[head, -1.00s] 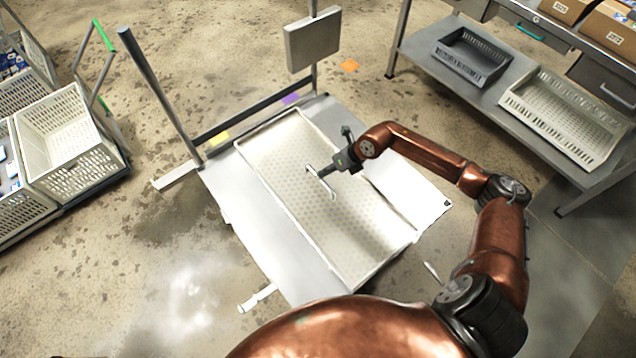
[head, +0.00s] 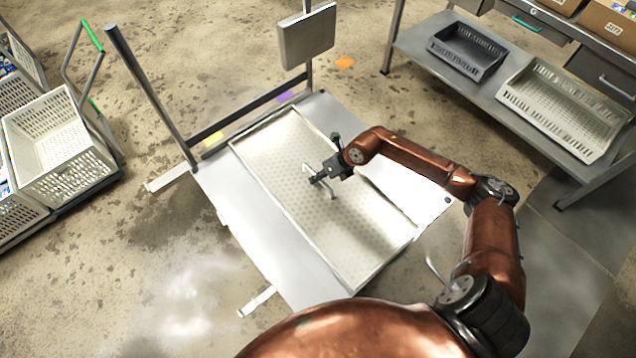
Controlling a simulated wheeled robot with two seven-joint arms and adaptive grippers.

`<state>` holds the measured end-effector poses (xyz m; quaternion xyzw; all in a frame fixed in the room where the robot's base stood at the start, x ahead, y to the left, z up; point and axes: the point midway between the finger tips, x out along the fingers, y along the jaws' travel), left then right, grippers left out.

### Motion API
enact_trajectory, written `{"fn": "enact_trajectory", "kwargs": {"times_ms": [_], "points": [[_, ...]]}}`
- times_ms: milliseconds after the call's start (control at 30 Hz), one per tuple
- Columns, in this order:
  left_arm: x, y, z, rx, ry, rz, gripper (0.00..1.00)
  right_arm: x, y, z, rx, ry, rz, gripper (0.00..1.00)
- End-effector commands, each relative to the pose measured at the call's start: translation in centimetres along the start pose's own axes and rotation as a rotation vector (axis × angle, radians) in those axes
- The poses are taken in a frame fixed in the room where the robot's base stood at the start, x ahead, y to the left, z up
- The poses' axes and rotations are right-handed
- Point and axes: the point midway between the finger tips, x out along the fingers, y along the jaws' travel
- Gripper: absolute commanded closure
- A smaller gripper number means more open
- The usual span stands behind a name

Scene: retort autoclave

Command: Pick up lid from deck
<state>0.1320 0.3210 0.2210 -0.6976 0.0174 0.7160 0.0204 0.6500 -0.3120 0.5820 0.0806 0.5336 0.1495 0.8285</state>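The lid (head: 285,168) is a pale, rectangular, perforated panel with a raised rim, lying flat on the grey deck (head: 250,245). A thin light handle (head: 306,167) stands up near its middle. My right gripper (head: 316,179) comes in from the right and is at the handle, its dark fingers overlapping the bar. At this size I cannot tell whether the fingers are open around the bar or closed on it. My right arm hides a little of the lid's right side. My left gripper is not in view.
A post (head: 150,95) and a grey panel (head: 306,36) stand at the deck's far side. White crates (head: 60,140) on a cart are at the left. A shelf at the right holds a dark tray (head: 468,52) and a white tray (head: 562,108). The floor at lower left is clear.

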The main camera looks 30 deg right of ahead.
Motion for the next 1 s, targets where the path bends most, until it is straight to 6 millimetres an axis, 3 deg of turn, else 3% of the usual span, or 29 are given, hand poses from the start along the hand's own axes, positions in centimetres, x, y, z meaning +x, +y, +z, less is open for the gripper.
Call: {"fn": "enact_trajectory", "kwargs": {"times_ms": [167,1000], "points": [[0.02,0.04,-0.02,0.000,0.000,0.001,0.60,0.00,0.02,0.00,0.000,0.000,0.000,1.00],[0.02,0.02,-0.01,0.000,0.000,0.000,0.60,-0.21,0.18,0.40,-0.004,-0.008,0.003,1.00]]}}
